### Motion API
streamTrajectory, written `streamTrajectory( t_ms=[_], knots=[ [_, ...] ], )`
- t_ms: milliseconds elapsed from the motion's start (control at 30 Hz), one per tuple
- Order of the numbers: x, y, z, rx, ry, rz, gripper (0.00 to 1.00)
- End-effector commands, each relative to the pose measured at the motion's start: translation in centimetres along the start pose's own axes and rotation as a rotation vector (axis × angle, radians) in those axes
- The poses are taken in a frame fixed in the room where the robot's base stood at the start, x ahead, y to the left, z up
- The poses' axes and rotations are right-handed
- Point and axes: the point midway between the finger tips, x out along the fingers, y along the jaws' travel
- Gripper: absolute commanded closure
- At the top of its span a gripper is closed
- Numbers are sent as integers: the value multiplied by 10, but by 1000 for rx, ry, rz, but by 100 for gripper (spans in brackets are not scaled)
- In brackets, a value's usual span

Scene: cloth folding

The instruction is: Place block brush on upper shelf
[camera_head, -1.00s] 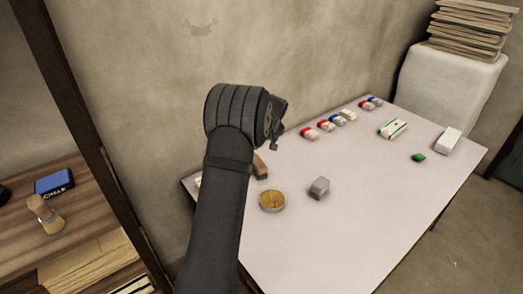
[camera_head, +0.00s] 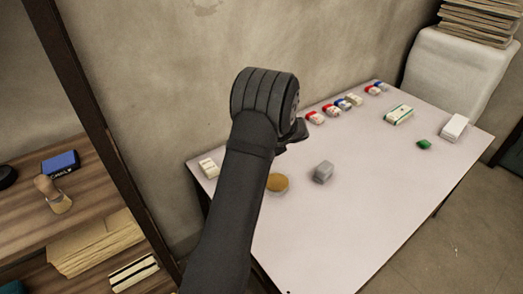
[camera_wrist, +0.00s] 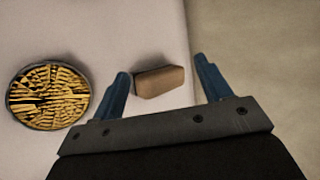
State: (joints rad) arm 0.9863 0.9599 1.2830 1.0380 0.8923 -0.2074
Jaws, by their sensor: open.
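A brown block brush (camera_wrist: 158,81) lies on the pale table between the open fingers of my gripper (camera_wrist: 161,68) in the wrist view. Whether a finger touches it, I cannot tell. In the head view my arm hides the brush, and my gripper (camera_head: 297,133) is over the table's back left part, its fingers mostly hidden behind the wrist. The wooden upper shelf (camera_head: 25,228) is at the left of the head view. It holds a blue chalk box (camera_head: 60,164) and a wooden-handled brush (camera_head: 52,194).
A round tin of yellow pieces (camera_wrist: 48,95) is left of my gripper. A grey block (camera_head: 323,172), a pale block (camera_head: 208,167), a green item (camera_head: 424,144) and several small packs lie on the table (camera_head: 345,235). A dark shelf post (camera_head: 103,150) stands left of the table.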

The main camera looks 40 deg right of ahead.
Motion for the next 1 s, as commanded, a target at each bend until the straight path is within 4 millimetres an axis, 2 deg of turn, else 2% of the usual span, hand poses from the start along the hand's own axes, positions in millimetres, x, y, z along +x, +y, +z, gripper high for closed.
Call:
streamTrajectory(
  t_ms=[100, 300, 400, 500, 600, 733, 1000],
  knots=[
    [-3, 15, 5, 394, 2, -127, 29],
    [-16, 40, 0, 1047, -7, -353, 29],
    [-24, 53, -4, 1312, -16, -453, 29],
    [-31, 65, -9, 1502, -25, -533, 29],
    [-36, 72, -11, 1612, -32, -581, 29],
    [-31, 72, -15, 1660, -36, -603, 29],
    [16, 53, -34, 1658, -37, -600, 29]
  ],
)
